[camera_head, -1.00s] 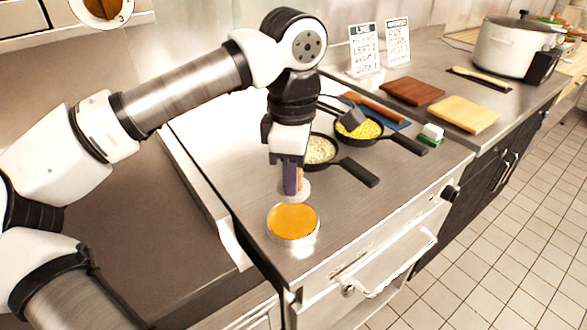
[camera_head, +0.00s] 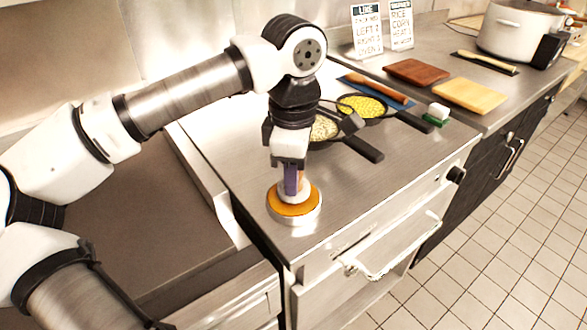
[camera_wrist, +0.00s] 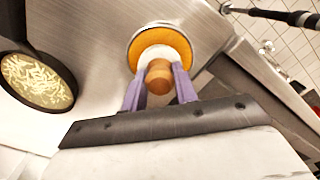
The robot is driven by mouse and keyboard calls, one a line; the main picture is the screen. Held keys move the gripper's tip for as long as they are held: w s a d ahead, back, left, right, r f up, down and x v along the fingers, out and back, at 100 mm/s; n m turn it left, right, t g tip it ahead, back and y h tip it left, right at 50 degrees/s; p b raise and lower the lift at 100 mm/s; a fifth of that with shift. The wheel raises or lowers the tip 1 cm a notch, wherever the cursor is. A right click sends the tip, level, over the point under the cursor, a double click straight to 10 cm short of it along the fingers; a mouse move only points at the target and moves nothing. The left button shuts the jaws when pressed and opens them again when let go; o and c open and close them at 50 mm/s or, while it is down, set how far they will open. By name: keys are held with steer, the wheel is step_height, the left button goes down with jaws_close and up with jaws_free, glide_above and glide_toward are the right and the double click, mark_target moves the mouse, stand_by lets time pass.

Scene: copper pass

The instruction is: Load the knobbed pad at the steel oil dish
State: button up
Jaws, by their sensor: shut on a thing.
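The steel oil dish (camera_head: 296,220) stands near the front left corner of the steel counter, filled with orange oil. My gripper (camera_head: 292,190) points down over it, its purple fingers shut on the wooden knob of the pad. The pale round pad (camera_head: 303,196) is at the oil, within the dish's rim. Whether it touches the oil or hovers just above, I cannot tell. In the wrist view, the wooden knob (camera_wrist: 159,76) sits between the fingers, with the white pad and the orange oil of the dish (camera_wrist: 137,41) around it.
A pan of rice (camera_head: 325,130) and a pan of corn (camera_head: 362,106) lie behind, handles toward the right. A white-and-green block (camera_head: 437,113), a brown board (camera_head: 417,72) and a yellow board (camera_head: 469,95) are farther back. Counter right of the dish is clear.

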steer(key=shift+f+b, duration=0.55)
steer(key=shift+b, duration=0.05)
stand_by(2.0)
steer(key=shift+r+p, duration=2.45)
steer(key=shift+r, duration=1.15)
